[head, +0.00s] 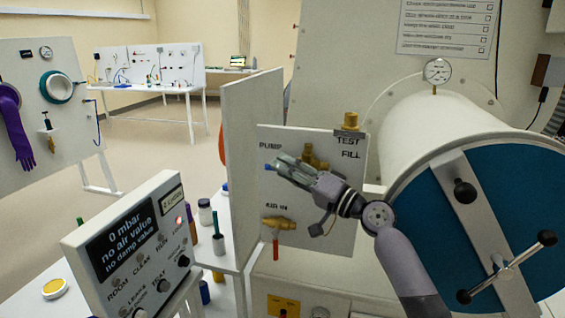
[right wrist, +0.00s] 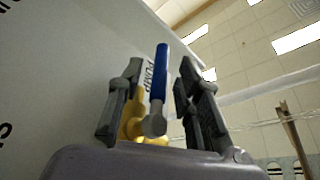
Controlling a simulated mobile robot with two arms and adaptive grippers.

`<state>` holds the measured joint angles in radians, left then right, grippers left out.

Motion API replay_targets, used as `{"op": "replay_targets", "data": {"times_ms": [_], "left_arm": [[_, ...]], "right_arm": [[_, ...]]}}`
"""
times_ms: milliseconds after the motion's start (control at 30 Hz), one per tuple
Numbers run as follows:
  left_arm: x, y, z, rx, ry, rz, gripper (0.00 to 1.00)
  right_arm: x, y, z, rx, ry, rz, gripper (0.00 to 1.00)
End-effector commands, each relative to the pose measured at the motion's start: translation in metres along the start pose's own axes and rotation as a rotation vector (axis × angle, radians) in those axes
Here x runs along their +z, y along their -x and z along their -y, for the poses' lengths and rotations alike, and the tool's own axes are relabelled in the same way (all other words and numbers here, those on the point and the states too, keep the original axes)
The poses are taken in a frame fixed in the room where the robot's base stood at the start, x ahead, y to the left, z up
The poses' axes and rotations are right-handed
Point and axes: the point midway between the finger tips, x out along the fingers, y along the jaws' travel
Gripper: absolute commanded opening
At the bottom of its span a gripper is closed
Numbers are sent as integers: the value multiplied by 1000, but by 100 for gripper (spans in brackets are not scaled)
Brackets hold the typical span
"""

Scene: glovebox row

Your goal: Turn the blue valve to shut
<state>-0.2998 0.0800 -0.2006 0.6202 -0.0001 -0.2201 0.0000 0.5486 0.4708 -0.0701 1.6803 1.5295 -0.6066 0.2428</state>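The blue valve has a brass body and a blue lever. In the right wrist view its blue lever (right wrist: 161,72) stands between my fingers, and part of its brass body (right wrist: 131,117) shows behind them. In the head view my right gripper (head: 287,170) is at the panel, just under the PUMP label, and covers most of the valve. In the right wrist view my right gripper (right wrist: 160,98) is open, with a finger on each side of the lever and visible gaps. Contact with the lever cannot be told. My left gripper is not in view.
The white valve panel (head: 335,235) also carries a red-handled brass valve (head: 277,227) below my gripper. A large cylinder with a blue door (head: 430,230) stands close on the right. A control box (head: 130,245) reading 0 mbar, with a lit red lamp, stands at front left.

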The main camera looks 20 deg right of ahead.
Motion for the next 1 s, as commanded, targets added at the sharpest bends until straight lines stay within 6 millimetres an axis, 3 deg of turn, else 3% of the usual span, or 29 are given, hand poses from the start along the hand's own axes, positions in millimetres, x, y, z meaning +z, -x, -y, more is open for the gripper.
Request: {"op": "replay_targets", "data": {"times_ms": [133,433,900,1000], "left_arm": [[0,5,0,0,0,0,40],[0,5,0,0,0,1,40],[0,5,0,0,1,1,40],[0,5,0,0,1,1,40]], "right_arm": [[0,-12,1,0,-1,1,32],[1,-13,-1,1,1,0,32],[1,-13,-1,1,1,0,0],[1,-13,-1,1,1,0,0]]}}
